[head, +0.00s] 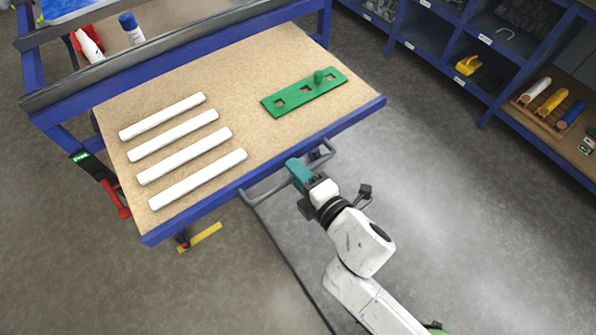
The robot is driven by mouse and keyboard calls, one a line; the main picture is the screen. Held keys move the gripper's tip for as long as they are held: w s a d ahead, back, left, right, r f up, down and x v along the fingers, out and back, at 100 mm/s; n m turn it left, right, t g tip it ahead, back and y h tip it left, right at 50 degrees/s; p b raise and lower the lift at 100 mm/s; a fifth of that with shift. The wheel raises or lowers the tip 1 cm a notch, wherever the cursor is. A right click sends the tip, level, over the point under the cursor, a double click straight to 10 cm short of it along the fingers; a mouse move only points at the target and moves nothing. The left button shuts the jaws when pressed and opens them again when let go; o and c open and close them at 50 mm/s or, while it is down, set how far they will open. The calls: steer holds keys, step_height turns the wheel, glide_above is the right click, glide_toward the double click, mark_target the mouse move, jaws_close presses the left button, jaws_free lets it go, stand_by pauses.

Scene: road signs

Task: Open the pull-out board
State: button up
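The pull-out board (230,75) is a tan wooden top with a blue edge. It extends from a blue frame at the upper left. A grey bar handle (262,192) runs along its front edge. My gripper (299,172), with a teal part at its end, is at the middle of this handle and overlaps it in the picture. The fingertips are hidden, so I cannot tell whether they are shut around the bar.
Several white tubes (178,137) and a green plate with square holes (304,92) lie on the board. White and blue bottles (131,28) stand behind the board. Blue shelving (480,45) stands at the upper right. The grey floor (440,170) right of the board is clear.

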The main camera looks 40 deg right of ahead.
steer(key=shift+o, duration=0.2)
steer(key=b+v, duration=0.1)
steer(key=v, duration=0.9)
steer(key=shift+s, duration=0.35)
steer(key=s+d+f+m+g+h+p, duration=0.2)
steer(key=d+f+m+g+h, duration=0.35)
steer(key=d+m, duration=0.55)
steer(key=s+a+f+m+g+y+p, duration=0.2)
steer(key=s+a+m+g+y, duration=0.2)
steer(key=g, duration=0.5)
steer(key=s+m+y, duration=0.1)
steer(key=s+m, duration=0.1)
steer(key=m, duration=0.1)
steer(key=shift+s, duration=0.35)
